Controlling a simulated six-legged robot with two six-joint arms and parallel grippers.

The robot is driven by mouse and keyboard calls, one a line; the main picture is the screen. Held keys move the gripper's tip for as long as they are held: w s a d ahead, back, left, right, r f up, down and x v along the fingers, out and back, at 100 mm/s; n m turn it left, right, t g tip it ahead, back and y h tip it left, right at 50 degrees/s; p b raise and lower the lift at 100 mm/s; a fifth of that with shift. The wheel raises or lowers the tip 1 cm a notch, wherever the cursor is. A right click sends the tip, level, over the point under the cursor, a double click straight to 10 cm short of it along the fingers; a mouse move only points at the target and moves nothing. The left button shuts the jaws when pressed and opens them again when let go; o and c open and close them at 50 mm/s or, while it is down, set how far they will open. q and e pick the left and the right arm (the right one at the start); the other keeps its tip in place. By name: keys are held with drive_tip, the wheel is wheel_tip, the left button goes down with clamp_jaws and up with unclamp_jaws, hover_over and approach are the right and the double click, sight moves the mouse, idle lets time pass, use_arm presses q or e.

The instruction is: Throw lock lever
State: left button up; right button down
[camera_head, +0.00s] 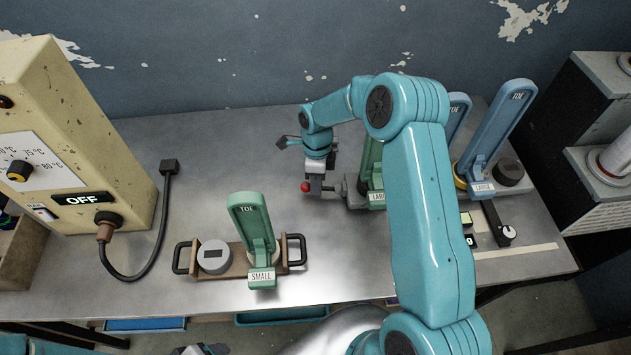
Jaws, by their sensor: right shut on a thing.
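The lock lever has a red ball knob (306,187) and sits at the left end of a grey metal fixture (349,191) on the bench. My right gripper (315,182) points down at the lever and is shut on it, just beside the red knob. Its fingers and wrist hide most of the lever's arm. A green toe piece (372,165) stands on the fixture, partly hidden behind my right arm. My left gripper (200,349) seems to show only as a dark tip at the bottom edge, so its jaws cannot be judged.
A green toe labelled SMALL (254,232) stands on a wooden tray (236,272) with black handles. Blue toes (497,125) stand at the right. A cream control box (75,130) reading OFF has a black cable (152,255). Bare bench lies between tray and fixture.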

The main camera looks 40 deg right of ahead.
drive_tip(key=shift+w+a, duration=0.2)
drive_tip(key=shift+a, duration=0.1)
drive_tip(key=n+b, duration=0.1)
drive_tip(key=s+a+n+b, duration=0.1)
drive_tip(key=n+b, duration=0.1)
drive_tip(key=shift+s+f, duration=0.15)
drive_tip(key=shift+f, duration=0.05)
drive_tip(key=n+b, duration=0.1)
drive_tip(key=s+n+b, duration=0.1)
drive_tip(key=n, duration=0.1)
drive_tip(key=s+n+h+b, duration=0.1)
drive_tip(key=shift+s+a+n+g+b, duration=0.2)
drive_tip(key=shift+a+n+g+b, duration=0.1)
drive_tip(key=shift+a+n, duration=0.1)
drive_tip(key=s+n+b, duration=0.2)
drive_tip(key=n, duration=0.1)
drive_tip(key=shift+s+f+n+h+b, duration=0.1)
drive_tip(key=shift+n+h+b, duration=0.2)
drive_tip(key=shift+h, duration=0.1)
drive_tip(key=shift+s+d+n+b, duration=0.25)
drive_tip(key=shift+s+n+b, duration=0.45)
drive_tip(key=shift+n, duration=0.5)
drive_tip(key=shift+s+d+n+h+b, duration=0.35)
drive_tip(key=shift+s+n+b, duration=0.2)
drive_tip(key=shift+n, duration=0.55)
